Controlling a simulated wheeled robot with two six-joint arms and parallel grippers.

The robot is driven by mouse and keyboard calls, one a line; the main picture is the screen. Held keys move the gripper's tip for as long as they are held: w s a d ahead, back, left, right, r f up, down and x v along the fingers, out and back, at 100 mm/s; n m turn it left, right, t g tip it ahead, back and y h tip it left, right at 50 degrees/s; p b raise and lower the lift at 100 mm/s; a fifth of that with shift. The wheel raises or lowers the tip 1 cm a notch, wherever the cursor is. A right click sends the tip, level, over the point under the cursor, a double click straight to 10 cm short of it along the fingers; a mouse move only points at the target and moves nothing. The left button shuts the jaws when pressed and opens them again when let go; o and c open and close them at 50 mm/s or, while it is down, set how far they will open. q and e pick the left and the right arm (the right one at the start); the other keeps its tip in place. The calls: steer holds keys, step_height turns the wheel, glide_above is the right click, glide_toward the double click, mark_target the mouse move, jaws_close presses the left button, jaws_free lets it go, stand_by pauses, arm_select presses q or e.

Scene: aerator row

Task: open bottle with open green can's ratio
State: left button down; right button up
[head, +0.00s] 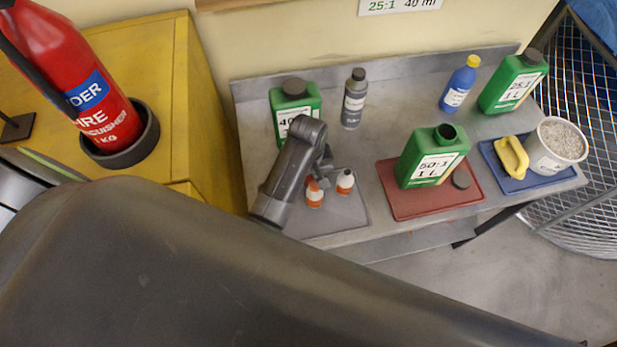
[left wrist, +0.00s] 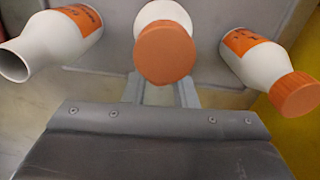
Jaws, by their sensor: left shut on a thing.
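The open green can (head: 433,157), labelled 50:1, stands uncapped on a red mat. Three small white bottles with orange labels show in the left wrist view: an uncapped bottle (left wrist: 62,42) at left, an orange-capped bottle (left wrist: 165,48) in the middle, another orange-capped bottle (left wrist: 270,70) at right. My left gripper (left wrist: 162,92) is shut on the middle bottle. In the head view my left gripper (head: 322,168) is over the grey mat, beside two small bottles (head: 345,182); the third seems hidden there. Their ratio print is too small to read. My right gripper is not in view.
Capped green cans stand at back left (head: 294,103) and back right (head: 513,82). A grey bottle (head: 354,100), blue bottle (head: 459,86), yellow sponge (head: 511,157) and white tub (head: 556,146) share the bench. A wall sign (head: 400,4) reads 25:1.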

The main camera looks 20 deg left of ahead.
arm_select(q)
steer(key=shift+f, duration=1.05)
steer(key=shift+f, duration=0.15)
steer(key=c, duration=1.2)
jaws_free()
steer(key=shift+o, duration=0.2)
